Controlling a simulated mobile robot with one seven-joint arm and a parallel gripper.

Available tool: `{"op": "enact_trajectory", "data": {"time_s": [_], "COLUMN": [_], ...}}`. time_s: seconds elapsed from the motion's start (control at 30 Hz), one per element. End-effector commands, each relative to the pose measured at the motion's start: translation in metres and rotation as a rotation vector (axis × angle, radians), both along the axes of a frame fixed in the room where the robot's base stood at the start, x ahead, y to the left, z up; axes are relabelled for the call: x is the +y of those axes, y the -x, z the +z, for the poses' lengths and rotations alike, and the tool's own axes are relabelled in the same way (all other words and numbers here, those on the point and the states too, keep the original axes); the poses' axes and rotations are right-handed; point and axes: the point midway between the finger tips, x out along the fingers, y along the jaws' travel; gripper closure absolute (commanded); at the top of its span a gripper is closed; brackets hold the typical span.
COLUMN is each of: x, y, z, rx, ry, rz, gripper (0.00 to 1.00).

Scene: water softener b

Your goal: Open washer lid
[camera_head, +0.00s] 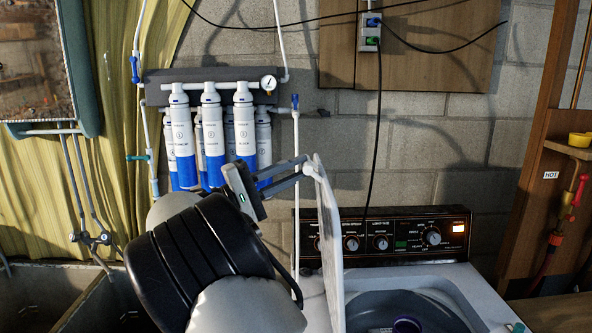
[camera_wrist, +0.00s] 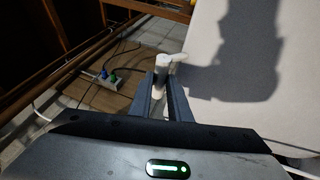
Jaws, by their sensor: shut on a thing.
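The washer lid (camera_head: 330,255) is a white panel standing nearly upright at the left of the washer's opening, seen almost edge-on. In the wrist view the lid (camera_wrist: 240,75) fills the right side, with a shadow on it. My gripper (camera_head: 295,178) is at the lid's upper edge. In the wrist view my gripper (camera_wrist: 163,88) has its fingers closed around a small white piece (camera_wrist: 175,60) at the lid's edge. The exact contact is partly hidden by the fingers. The washer's round tub opening (camera_head: 400,308) is uncovered.
The washer's control panel (camera_head: 385,237) stands behind the opening. Blue and white filter cartridges (camera_head: 213,135) hang on the wall beyond my arm. A concrete sink (camera_head: 50,300) is at left. A wooden post with a red-valved hose (camera_head: 575,195) is at right.

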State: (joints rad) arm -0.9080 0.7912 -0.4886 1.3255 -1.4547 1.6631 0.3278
Motion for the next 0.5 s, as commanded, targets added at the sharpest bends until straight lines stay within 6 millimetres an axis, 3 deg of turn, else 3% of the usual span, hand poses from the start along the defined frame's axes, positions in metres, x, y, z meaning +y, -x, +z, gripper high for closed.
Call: {"op": "enact_trajectory", "data": {"time_s": [0.13, 0.17, 0.27, 0.5], "x": [0.0026, 0.0025, 0.0020, 0.0006], "y": [-0.0007, -0.0007, -0.0005, -0.0002], "z": [0.0015, 0.0014, 0.0010, 0.0003], "rx": [-0.003, -0.003, -0.002, -0.001], "ry": [0.001, 0.001, 0.001, 0.001], "rz": [0.008, 0.008, 0.006, 0.002], "gripper": [1.00, 0.80, 0.65, 0.65]}}
